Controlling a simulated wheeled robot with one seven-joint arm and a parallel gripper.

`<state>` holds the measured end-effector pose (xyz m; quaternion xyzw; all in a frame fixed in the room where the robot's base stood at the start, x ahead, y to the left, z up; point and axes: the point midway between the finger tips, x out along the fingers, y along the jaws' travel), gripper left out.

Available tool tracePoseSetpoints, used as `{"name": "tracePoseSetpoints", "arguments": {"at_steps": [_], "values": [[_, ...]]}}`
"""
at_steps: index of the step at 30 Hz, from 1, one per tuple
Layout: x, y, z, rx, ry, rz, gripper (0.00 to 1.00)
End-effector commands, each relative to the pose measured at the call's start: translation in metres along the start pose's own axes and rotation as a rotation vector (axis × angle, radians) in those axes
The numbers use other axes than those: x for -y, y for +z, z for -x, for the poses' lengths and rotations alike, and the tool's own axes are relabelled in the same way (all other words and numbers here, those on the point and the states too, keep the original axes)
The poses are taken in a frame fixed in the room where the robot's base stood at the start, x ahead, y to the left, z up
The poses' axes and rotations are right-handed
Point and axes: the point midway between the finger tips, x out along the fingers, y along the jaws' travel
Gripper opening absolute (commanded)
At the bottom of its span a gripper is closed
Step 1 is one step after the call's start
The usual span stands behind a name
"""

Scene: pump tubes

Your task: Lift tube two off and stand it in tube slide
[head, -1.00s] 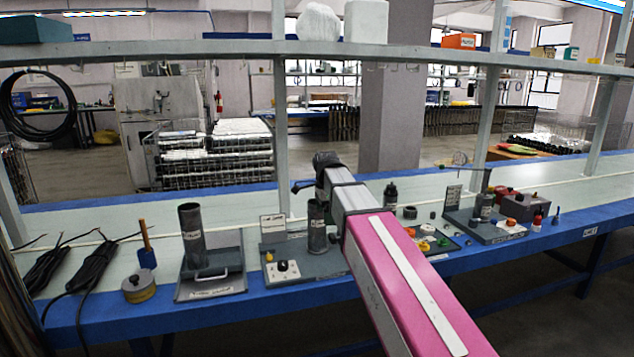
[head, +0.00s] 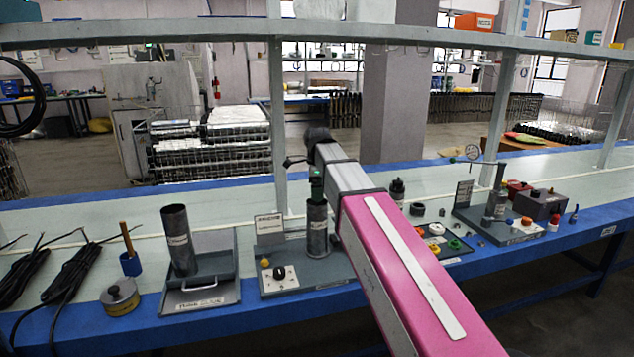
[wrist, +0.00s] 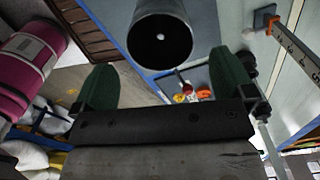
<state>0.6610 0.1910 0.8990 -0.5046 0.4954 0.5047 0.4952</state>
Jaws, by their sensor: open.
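One dark grey tube (head: 317,232) stands upright on a grey station at the middle of the bench. Its label is too small to read. Another grey tube (head: 180,242) stands, slightly tilted in the picture, in the tube slide (head: 222,296), a grey tray with a front handle and a name label. My gripper (head: 317,188) has green fingers and is at the top of the middle tube. In the wrist view my gripper (wrist: 165,85) is open and empty, with a tube's open round mouth (wrist: 160,42) ahead of its fingertips. I cannot tell whether they touch.
Left of the slide are a round tin (head: 120,297), a blue cup (head: 130,264) and black cables (head: 75,268). A white panel with a black knob (head: 280,274) sits before the middle tube. Small coloured parts (head: 437,229) lie to the right. A shelf (head: 200,32) spans above.

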Motion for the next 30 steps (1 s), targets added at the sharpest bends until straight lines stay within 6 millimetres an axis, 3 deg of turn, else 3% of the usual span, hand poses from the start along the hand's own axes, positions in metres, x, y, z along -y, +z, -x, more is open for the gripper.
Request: {"name": "tracePoseSetpoints", "arguments": {"at_steps": [6,13,28,30], "values": [[-0.001,0.000,-0.037,0.000,0.002,0.000,1.00],[0.000,0.000,-0.065,0.000,0.000,0.000,1.00],[0.000,0.000,-0.077,0.000,0.000,0.001,1.00],[0.000,0.000,-0.077,0.000,0.000,0.001,0.77]]}}
